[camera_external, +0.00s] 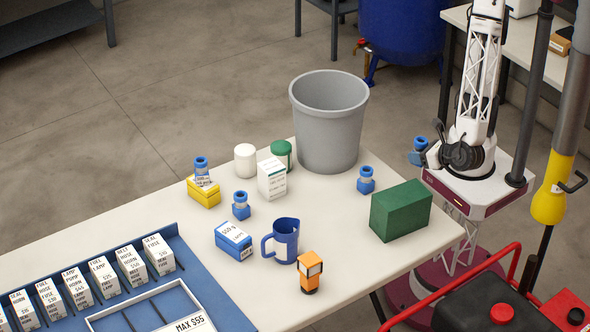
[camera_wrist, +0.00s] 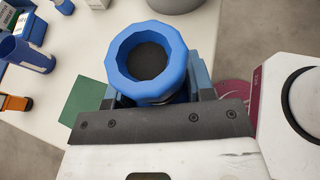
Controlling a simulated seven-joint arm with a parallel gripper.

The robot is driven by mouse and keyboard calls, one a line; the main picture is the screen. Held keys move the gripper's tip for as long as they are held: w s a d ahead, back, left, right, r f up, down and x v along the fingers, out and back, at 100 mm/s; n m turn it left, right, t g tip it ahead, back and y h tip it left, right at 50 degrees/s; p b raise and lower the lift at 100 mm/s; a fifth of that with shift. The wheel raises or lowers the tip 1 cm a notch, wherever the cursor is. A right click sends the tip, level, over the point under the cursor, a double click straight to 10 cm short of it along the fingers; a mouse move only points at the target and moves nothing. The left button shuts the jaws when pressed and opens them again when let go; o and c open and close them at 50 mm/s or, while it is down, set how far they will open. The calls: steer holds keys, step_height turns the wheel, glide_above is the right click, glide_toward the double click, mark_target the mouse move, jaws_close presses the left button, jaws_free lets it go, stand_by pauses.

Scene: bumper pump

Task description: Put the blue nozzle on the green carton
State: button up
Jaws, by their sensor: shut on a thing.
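A blue nozzle (camera_external: 419,144) is in my gripper (camera_external: 416,157), held in the air near my arm, behind and above the green carton. In the wrist view the nozzle (camera_wrist: 150,93) fills the space between the fingers of my gripper (camera_wrist: 155,88), its round open end facing the camera. The green carton (camera_external: 400,211) stands at the right end of the white table, its top bare. In the wrist view the carton (camera_wrist: 84,101) shows to the left of the nozzle, partly hidden by my gripper. Nozzle and carton are apart.
Other blue nozzles stand on the table (camera_external: 366,180) and on a yellow box (camera_external: 205,194). A grey bin (camera_external: 328,120) stands behind them. A blue jug (camera_external: 286,242) and an orange-and-black item (camera_external: 311,270) are left of the carton. A red-framed machine (camera_external: 500,313) is at lower right.

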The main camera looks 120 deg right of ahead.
steer(key=shift+n+t, duration=0.5)
steer(key=shift+s+a+r, duration=0.15)
steer(key=shift+s, duration=1.25)
steer(key=shift+s+a+r, duration=0.1)
steer(key=shift+s, duration=1.25)
steer(key=shift+w, duration=0.15)
glide_above(402, 194)
steer(key=shift+a+f, duration=0.1)
steer(key=shift+f, duration=0.65)
steer(key=shift+f, duration=0.15)
steer(key=shift+f, duration=1.6)
steer(key=shift+f, duration=0.1)
steer(key=o, duration=1.1)
steer(key=shift+c, duration=0.2)
